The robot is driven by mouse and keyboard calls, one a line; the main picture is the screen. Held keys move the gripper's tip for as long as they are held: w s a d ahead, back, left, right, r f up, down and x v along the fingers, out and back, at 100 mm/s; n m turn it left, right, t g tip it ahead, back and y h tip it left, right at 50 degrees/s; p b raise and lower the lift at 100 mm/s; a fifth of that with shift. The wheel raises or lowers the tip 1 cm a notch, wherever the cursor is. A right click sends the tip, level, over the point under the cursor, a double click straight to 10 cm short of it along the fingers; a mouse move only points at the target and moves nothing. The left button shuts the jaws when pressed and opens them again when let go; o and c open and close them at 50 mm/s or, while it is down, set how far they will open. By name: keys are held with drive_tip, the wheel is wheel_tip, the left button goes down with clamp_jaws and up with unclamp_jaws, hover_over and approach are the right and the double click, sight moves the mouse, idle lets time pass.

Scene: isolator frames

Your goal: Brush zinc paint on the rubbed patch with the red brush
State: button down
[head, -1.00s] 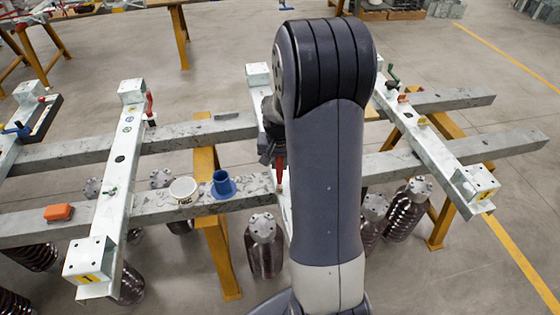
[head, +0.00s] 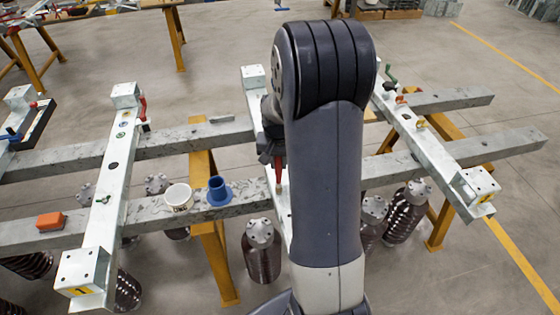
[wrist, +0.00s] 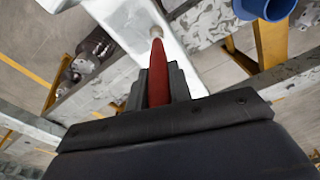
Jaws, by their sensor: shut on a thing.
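The red brush (wrist: 157,72) is upright in the wrist view, clamped between the dark fingers of my gripper (wrist: 152,92). Its pale tip points at the light galvanised beam (wrist: 115,12); I cannot tell whether it touches. In the head view the brush (head: 278,172) hangs tip down below my gripper (head: 271,152), over the middle beam (head: 257,82), which my arm largely hides. The white paint pot (head: 179,197) stands on the grey crossbeam to the left, beside a blue flanged holder (head: 218,191). I cannot make out the rubbed patch.
An orange block (head: 50,221) lies on the front crossbeam (head: 145,212) at left. Ribbed brown insulators (head: 262,255) hang below. Another light beam (head: 110,165) with a red clamp (head: 143,108) is at left, and one (head: 430,150) at right. The rear crossbeam (head: 200,137) runs behind.

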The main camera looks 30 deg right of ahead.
drive_tip(key=shift+w+a, duration=0.1)
drive_tip(key=shift+a, duration=0.3)
wheel_tip(320, 180, up, 3)
drive_tip(key=shift+r+p, duration=0.15)
drive_tip(key=shift+p, duration=0.85)
drive_tip(key=shift+a+r+p, duration=0.1)
drive_tip(key=shift+r+p, duration=0.45)
drive_tip(key=shift+r, duration=0.2)
drive_tip(key=shift+r+p, duration=1.15)
drive_tip(key=shift+r, duration=0.5)
drive_tip(key=shift+a, duration=0.1)
